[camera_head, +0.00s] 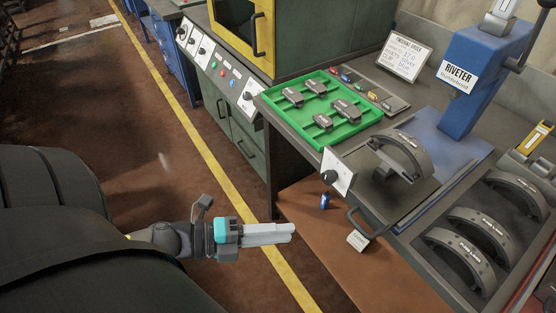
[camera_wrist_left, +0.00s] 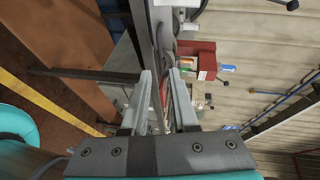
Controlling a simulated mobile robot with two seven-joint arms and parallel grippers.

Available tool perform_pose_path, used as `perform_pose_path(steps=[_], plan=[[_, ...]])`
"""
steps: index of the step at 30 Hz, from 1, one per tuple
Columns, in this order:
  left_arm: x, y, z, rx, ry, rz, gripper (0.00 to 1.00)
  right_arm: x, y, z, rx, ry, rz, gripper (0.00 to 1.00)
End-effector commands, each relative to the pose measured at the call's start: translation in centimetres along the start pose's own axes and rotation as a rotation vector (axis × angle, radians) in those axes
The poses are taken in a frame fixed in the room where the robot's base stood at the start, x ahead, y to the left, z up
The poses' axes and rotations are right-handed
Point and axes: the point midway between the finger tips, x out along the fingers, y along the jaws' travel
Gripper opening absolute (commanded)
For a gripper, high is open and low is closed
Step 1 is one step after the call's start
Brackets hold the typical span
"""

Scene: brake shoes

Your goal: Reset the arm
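My left gripper (camera_head: 289,231) reaches in from the left, over the floor in front of the workbench, and touches nothing. The left wrist view shows its two pale fingers (camera_wrist_left: 160,74) apart, with a clear gap and nothing held between them. My right gripper is in neither view.
On the bench are a green tray (camera_head: 272,98) with several dark parts, a curved brake shoe (camera_head: 403,152), a blue riveter (camera_head: 485,85) and, at the right, a tray of brake shoes (camera_head: 480,230). A drawer handle (camera_head: 368,226) faces my gripper.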

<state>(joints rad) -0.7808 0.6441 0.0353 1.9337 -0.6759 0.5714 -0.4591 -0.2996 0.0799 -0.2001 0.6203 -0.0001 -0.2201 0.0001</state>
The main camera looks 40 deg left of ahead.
Motion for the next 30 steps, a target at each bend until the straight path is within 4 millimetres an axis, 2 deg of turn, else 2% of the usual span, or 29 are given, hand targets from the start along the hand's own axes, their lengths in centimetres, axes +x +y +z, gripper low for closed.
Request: perform_pose_path(steps=[9, 11, 14, 17, 18, 22, 26, 27, 29, 30], plan=[[0.0, 0.2, 0.1, -0.006, -0.007, 0.002, 0.27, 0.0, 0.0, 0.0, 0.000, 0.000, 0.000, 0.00], [0.0, 0.8, 0.7, -0.028, -0.030, 0.009, 0.27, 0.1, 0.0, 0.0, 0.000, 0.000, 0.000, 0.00], [-0.2, 3.4, 2.6, -0.122, -0.119, 0.033, 0.27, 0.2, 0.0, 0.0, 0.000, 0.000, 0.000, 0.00], [-0.7, 8.0, 5.2, -0.284, -0.267, 0.074, 0.27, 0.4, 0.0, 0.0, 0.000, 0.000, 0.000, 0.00], [-1.1, 10.2, 6.2, -0.361, -0.335, 0.093, 0.27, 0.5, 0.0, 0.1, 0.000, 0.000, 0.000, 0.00], [-2.5, 18.0, 7.8, -0.622, -0.550, 0.158, 0.27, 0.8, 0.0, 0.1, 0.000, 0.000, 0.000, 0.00], [-4.0, 25.7, 7.1, -0.879, -0.749, 0.233, 0.27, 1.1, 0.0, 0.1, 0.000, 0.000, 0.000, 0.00], [-4.5, 28.0, 6.4, -0.956, -0.807, 0.259, 0.27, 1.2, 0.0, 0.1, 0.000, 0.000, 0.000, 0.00], [-5.1, 31.3, 5.0, -1.070, -0.893, 0.301, 0.27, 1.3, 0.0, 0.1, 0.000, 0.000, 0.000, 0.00], [-5.5, 33.4, 3.7, -1.145, -0.949, 0.332, 0.27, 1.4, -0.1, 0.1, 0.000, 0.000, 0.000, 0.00]])
